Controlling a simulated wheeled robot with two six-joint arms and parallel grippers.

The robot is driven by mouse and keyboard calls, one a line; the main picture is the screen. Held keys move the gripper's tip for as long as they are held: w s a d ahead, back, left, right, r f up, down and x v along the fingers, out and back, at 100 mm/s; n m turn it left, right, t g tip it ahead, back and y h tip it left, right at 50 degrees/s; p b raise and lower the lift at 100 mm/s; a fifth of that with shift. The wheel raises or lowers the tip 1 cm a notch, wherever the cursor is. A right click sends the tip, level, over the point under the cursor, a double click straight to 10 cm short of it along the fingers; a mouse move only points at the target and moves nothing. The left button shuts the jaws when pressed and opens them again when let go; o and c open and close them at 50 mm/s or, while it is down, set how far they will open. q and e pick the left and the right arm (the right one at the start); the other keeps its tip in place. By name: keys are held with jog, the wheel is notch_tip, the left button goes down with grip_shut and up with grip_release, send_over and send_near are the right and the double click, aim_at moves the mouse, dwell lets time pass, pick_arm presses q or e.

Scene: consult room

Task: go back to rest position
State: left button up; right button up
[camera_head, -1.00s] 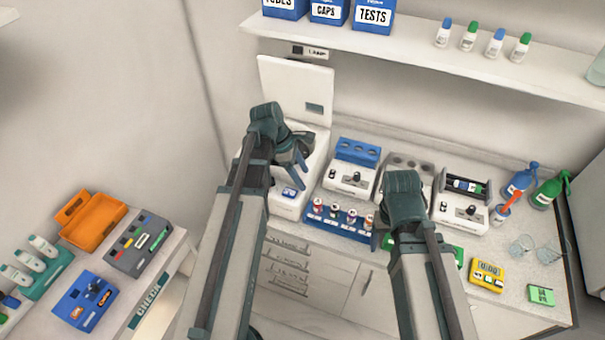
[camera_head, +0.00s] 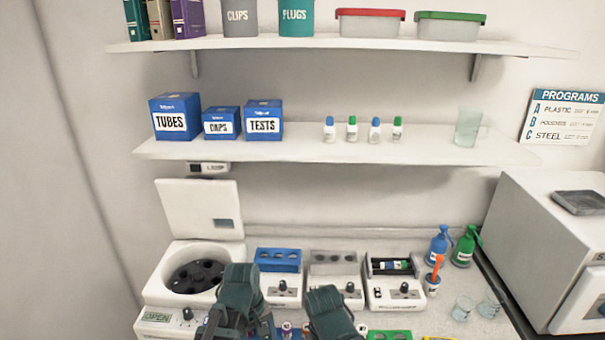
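My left gripper (camera_head: 230,318) is at the bottom edge of the view, in front of the centrifuge (camera_head: 162,258). My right gripper (camera_head: 334,325) is also at the bottom edge, in front of the grey-topped device (camera_head: 335,290). Both are seen from behind, and their fingers are hidden or out of the picture, so I cannot tell whether they are open or hold anything. The centrifuge lid (camera_head: 200,208) stands up, its rotor shows, and its display reads OPEN.
The counter also holds a blue-topped device (camera_head: 279,285), a device with tubes (camera_head: 394,290), spray bottles (camera_head: 463,247) and glass beakers (camera_head: 488,304). A white sterilizer-like box (camera_head: 530,240) stands at right. Shelves (camera_head: 300,149) with boxes and small bottles hang above.

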pick_arm(q)
jog(key=s+d+f+m+y+b, duration=0.2)
jog(key=s+m, duration=0.4)
jog(key=m, duration=0.4)
notch_tip(320, 180, down, 3)
jog(key=d+b, duration=0.1)
jog(key=d, duration=0.1)
jog(key=shift+d+r+m, duration=0.15)
jog(key=shift+d+m, duration=0.15)
jog(key=shift+d, duration=0.1)
pick_arm(e)
notch_tip(320, 180, down, 5)
jog(key=shift+r, duration=0.15)
pick_arm(q)
jog(key=shift+c, duration=0.4)
